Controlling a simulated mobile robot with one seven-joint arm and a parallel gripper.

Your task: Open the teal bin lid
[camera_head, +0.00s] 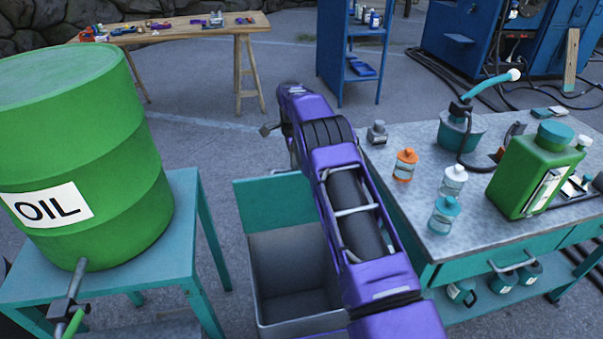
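The bin (262,280) stands on the floor between the two tables. It has a grey body, and its empty-looking inside shows from above. The teal lid (270,205) stands raised at the bin's far side, so the bin is open. My purple arm reaches over the bin's right part and hides that side of the bin and lid. My gripper is mostly hidden behind the arm's far end; only small grey parts (269,130) show there, above and beyond the lid. I cannot see its fingertips or whether they touch anything.
A green oil drum (90,150) stands on a teal stand (185,225) at left. A teal workbench (450,250) with bottles and a green canister (533,175) is close at right. A wooden table (190,30) stands behind. Floor beyond the lid is clear.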

